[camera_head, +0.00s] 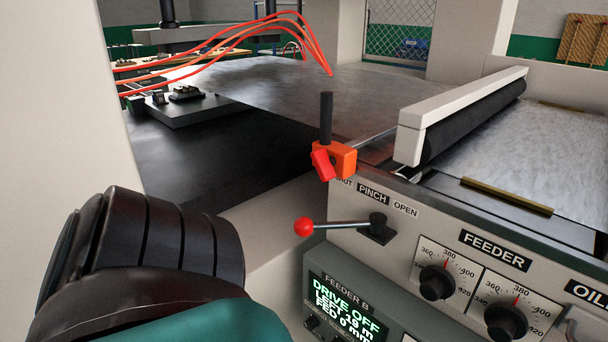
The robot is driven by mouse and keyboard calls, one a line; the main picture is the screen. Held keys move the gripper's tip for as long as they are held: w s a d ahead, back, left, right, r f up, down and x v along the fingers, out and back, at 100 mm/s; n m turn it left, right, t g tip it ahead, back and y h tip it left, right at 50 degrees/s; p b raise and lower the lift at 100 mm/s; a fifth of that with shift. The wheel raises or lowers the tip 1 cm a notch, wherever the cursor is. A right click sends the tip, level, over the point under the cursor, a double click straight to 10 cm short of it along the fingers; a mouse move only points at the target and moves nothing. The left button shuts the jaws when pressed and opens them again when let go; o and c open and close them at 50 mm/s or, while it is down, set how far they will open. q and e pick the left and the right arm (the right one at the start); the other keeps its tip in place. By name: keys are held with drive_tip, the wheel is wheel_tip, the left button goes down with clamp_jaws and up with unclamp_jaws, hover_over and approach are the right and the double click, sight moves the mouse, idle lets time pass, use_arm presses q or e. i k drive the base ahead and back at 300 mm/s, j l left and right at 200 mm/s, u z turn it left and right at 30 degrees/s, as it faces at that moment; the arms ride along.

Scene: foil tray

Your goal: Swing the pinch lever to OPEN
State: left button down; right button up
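The pinch lever (340,224) is a thin metal rod with a red ball knob at its left end. Its black pivot (377,229) sits on the grey machine front, under the PINCH label (373,195). The rod points left, toward the SHUT side; the SHUT word is partly covered. The OPEN label (405,209) is above and right of the pivot. Neither gripper's fingers show. A dark ribbed arm link with a teal part, mine, fills the lower left, apart from the lever.
An orange clamp (334,159) with a red tab and black post stands just above the lever. The FEEDER dials (437,282) are to the right. A display (341,309) reading DRIVE OFF is below. A pale roller guard (458,112) crosses the metal sheet (360,92). Space left of the knob looks clear.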

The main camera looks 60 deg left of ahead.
sight(376, 223)
drive_tip(key=u, duration=2.05)
drive_tip(key=k+j+z, duration=0.15)
drive_tip(key=i+z, duration=0.1)
drive_tip(key=i, duration=0.15)
